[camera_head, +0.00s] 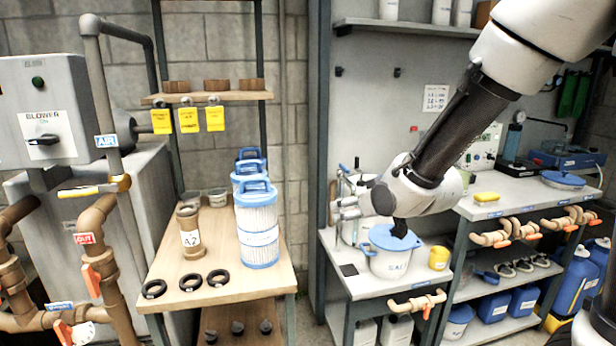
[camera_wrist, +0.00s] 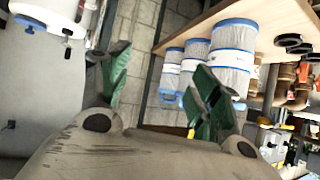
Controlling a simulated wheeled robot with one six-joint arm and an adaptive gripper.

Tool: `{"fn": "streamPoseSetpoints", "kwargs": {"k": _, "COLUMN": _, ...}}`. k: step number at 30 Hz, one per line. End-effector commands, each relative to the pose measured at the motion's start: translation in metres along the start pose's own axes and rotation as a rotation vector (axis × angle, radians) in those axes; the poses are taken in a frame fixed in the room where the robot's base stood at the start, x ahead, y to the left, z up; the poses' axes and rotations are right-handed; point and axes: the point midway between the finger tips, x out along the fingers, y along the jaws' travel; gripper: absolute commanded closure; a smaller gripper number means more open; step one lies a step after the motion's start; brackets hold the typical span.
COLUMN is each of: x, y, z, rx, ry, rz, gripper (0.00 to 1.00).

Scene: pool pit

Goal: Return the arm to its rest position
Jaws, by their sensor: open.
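My gripper (camera_head: 345,208) is at the end of my bent arm, in front of the grey cabinet beside the salt bucket. It points left in the head view, toward the wooden bench. In the wrist view my gripper (camera_wrist: 163,88) shows two green fingers spread apart with nothing between them. Blue-capped white filter cartridges (camera_wrist: 232,58) appear beyond the right finger, and they also stand on the bench in the head view (camera_head: 258,225). The fingertips are small and partly unclear in the head view.
The wooden bench (camera_head: 225,293) holds a brown A2 canister (camera_head: 190,232) and black rings. The blue-lidded salt bucket (camera_head: 391,262) and a yellow tub (camera_head: 439,258) stand close below my wrist. Pipe handles line the right counter. A gap separates bench and cabinet.

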Motion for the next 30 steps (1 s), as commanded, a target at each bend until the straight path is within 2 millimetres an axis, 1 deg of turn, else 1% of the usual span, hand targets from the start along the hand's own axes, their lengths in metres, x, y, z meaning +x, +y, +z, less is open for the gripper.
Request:
{"fn": "streamPoseSetpoints", "kwargs": {"k": 1, "x": -0.026, "y": 0.026, "z": -0.004, "rx": 0.028, "ry": -0.037, "rz": 0.042, "gripper": 0.36}}
{"fn": "streamPoseSetpoints", "kwargs": {"k": 2, "x": -0.042, "y": 0.039, "z": -0.002, "rx": 0.043, "ry": -0.072, "rz": 0.064, "gripper": 0.36}}
{"fn": "streamPoseSetpoints", "kwargs": {"k": 3, "x": -0.065, "y": 0.056, "z": 0.002, "rx": 0.065, "ry": -0.121, "rz": 0.094, "gripper": 0.36}}
{"fn": "streamPoseSetpoints", "kwargs": {"k": 5, "x": -0.102, "y": 0.077, "z": 0.011, "rx": 0.1, "ry": -0.191, "rz": 0.138, "gripper": 0.36}}
{"fn": "streamPoseSetpoints", "kwargs": {"k": 6, "x": -0.128, "y": 0.089, "z": 0.019, "rx": 0.124, "ry": -0.24, "rz": 0.166, "gripper": 0.36}}
{"fn": "streamPoseSetpoints", "kwargs": {"k": 7, "x": -0.147, "y": 0.097, "z": 0.026, "rx": 0.143, "ry": -0.275, "rz": 0.187, "gripper": 0.36}}
{"fn": "streamPoseSetpoints", "kwargs": {"k": 8, "x": -0.168, "y": 0.103, "z": 0.033, "rx": 0.162, "ry": -0.309, "rz": 0.207, "gripper": 0.36}}
{"fn": "streamPoseSetpoints", "kwargs": {"k": 9, "x": -0.194, "y": 0.11, "z": 0.044, "rx": 0.187, "ry": -0.354, "rz": 0.233, "gripper": 0.36}}
{"fn": "streamPoseSetpoints", "kwargs": {"k": 11, "x": -0.231, "y": 0.115, "z": 0.06, "rx": 0.225, "ry": -0.417, "rz": 0.267, "gripper": 0.36}}
{"fn": "streamPoseSetpoints", "kwargs": {"k": 12, "x": -0.253, "y": 0.116, "z": 0.07, "rx": 0.249, "ry": -0.454, "rz": 0.286, "gripper": 0.36}}
{"fn": "streamPoseSetpoints", "kwargs": {"k": 15, "x": -0.297, "y": 0.114, "z": 0.092, "rx": 0.299, "ry": -0.531, "rz": 0.322, "gripper": 0.36}}
{"fn": "streamPoseSetpoints", "kwargs": {"k": 18, "x": -0.323, "y": 0.11, "z": 0.106, "rx": 0.33, "ry": -0.578, "rz": 0.342, "gripper": 0.36}}
{"fn": "streamPoseSetpoints", "kwargs": {"k": 21, "x": -0.334, "y": 0.108, "z": 0.113, "rx": 0.343, "ry": -0.601, "rz": 0.349, "gripper": 0.36}}
{"fn": "streamPoseSetpoints", "kwargs": {"k": 30, "x": -0.334, "y": 0.107, "z": 0.114, "rx": 0.344, "ry": -0.605, "rz": 0.348, "gripper": 0.36}}
